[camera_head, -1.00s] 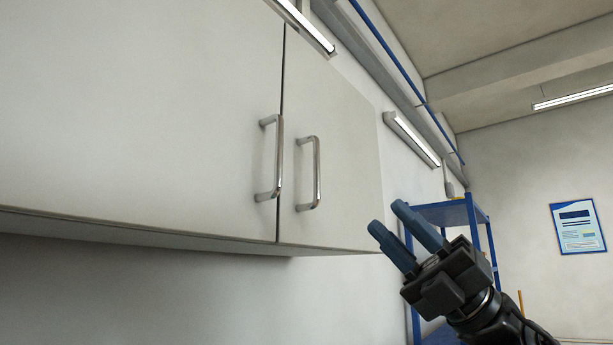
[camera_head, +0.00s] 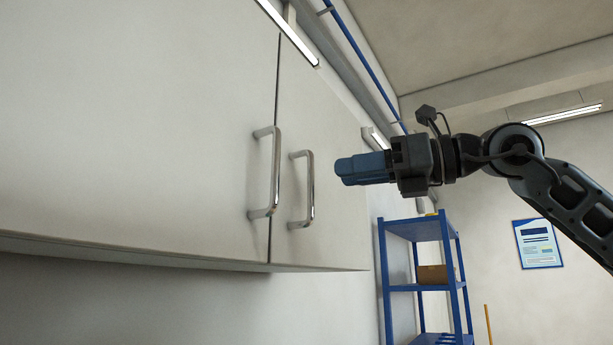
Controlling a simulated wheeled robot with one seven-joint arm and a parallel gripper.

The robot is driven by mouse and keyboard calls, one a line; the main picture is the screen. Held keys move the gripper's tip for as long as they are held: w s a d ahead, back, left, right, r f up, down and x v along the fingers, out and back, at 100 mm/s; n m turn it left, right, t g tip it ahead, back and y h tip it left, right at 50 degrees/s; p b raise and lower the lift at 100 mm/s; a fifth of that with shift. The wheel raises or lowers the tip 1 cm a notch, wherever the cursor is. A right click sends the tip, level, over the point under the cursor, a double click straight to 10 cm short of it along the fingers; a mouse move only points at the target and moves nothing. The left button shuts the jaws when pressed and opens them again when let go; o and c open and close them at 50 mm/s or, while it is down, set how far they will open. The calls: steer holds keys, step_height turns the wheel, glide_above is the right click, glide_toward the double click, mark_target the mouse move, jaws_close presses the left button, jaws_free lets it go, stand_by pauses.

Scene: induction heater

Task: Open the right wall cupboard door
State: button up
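The wall cupboard has two pale doors, both shut, with a narrow vertical seam between them. The right door (camera_head: 331,215) carries a vertical metal bar handle (camera_head: 310,190) near the seam. The left door (camera_head: 130,130) has a matching handle (camera_head: 276,172) just left of the seam. My gripper (camera_head: 338,171) is to the right of the right handle in the picture, at about the same height, with its blue fingers pointing left. It is apart from the handle and holds nothing I can see. The fingers overlap in this view, so their gap is hidden.
A blue shelf rack (camera_head: 413,228) with a brown box (camera_head: 434,274) stands below and behind my arm. A poster (camera_head: 538,244) hangs on the far wall. Lamps run along the wall above the cupboard. The space between my gripper and the handle looks clear.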

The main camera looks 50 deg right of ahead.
steer(key=p, duration=0.2)
glide_above(311, 220)
steer(key=shift+w+d, duration=0.2)
steer(key=shift+c, duration=0.2)
jaws_close()
stand_by(0.3)
